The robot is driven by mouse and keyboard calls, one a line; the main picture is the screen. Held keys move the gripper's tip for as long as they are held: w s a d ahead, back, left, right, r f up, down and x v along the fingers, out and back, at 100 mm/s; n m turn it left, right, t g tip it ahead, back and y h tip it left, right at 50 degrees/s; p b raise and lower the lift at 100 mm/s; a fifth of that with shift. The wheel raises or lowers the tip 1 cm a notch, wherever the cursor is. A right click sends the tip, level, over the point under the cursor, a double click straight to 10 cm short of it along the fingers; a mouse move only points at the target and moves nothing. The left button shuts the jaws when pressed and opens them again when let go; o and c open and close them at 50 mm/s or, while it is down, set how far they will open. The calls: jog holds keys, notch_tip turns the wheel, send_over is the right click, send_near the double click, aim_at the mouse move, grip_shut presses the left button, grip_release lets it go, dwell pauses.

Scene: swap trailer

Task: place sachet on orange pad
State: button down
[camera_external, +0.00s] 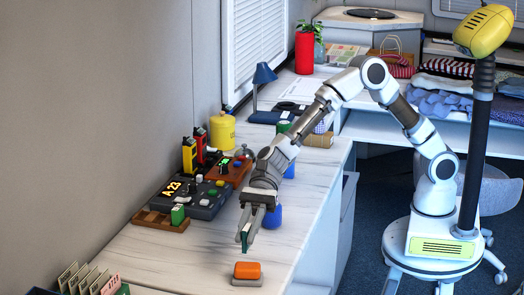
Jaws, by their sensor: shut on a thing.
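My gripper (248,238) points down over the white counter and is shut on a thin dark green sachet (244,242). It holds the sachet upright, just behind and slightly left of the orange pad. The orange pad (247,270) sits on a small grey base near the counter's front edge. The sachet looks apart from the pad. Part of the sachet is hidden by the fingers.
A dark console (200,205) with a wooden tray (160,221) stands to the left. A blue container (272,217) is close behind my gripper. The counter (190,262) between is clear.

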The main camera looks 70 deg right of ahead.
aim_at(247, 249)
jog(key=shift+f+b, duration=0.9)
jog(key=shift+f, duration=1.1)
jog(key=shift+f, duration=0.15)
jog(key=c, duration=0.8)
grip_release()
jog(key=shift+d+r, duration=0.2)
jog(key=shift+r, duration=0.1)
jog(key=p+v, duration=0.3)
jog(key=v, duration=0.8)
jog(key=shift+d+r, duration=0.1)
jog(key=shift+d, duration=0.15)
